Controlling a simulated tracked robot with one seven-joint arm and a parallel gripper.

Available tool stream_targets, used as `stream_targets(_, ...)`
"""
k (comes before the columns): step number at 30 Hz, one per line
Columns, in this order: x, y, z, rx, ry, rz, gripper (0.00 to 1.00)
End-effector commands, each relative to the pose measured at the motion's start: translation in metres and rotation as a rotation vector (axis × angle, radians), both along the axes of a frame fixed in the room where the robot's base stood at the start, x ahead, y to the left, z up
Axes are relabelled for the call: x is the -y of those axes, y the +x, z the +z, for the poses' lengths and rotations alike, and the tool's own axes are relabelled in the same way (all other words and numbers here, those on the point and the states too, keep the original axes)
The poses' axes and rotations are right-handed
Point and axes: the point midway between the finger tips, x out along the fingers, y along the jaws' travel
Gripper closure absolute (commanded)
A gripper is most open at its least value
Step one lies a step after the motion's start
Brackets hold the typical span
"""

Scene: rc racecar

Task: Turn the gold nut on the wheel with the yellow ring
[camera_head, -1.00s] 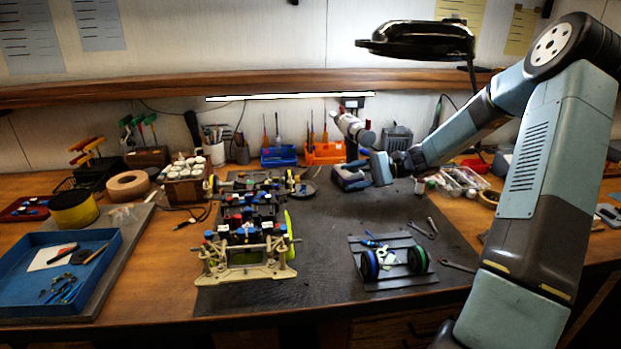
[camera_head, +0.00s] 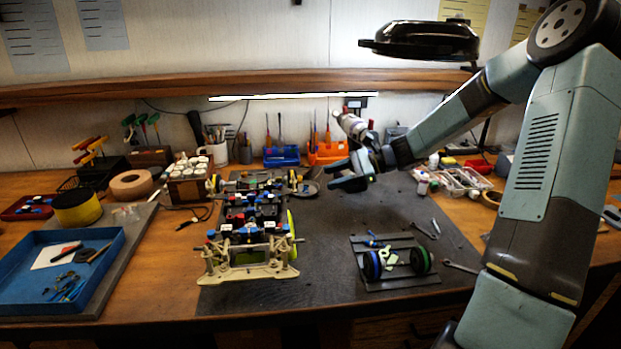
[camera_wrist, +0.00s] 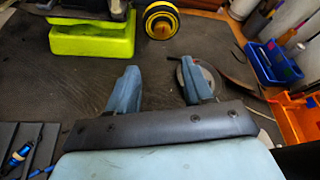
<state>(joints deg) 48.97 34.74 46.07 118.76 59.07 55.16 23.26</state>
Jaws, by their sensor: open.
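In the head view this wheel (camera_head: 292,179) is small at the car's back right corner. My gripper (camera_head: 337,175) is open and empty, to the right of the wheel, with its fingers pointing left toward the car. In the wrist view the gap between my fingertips (camera_wrist: 158,72) is below the wheel, with clear space between.
The car chassis (camera_head: 250,270) stands on the dark mat, with a lime green side part (camera_wrist: 92,40). A round grey dish (camera_head: 307,189) lies near my gripper. Blue (camera_head: 281,161) and orange (camera_head: 327,158) tool bins stand behind. A wheel rack (camera_head: 400,286) lies at front right.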

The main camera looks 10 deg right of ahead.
Motion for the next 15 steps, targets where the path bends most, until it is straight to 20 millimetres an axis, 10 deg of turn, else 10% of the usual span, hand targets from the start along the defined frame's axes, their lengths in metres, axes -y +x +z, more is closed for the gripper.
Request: stream_targets(15,-0.068,0.009,-0.003,0.0,0.002,0.002,0.49)
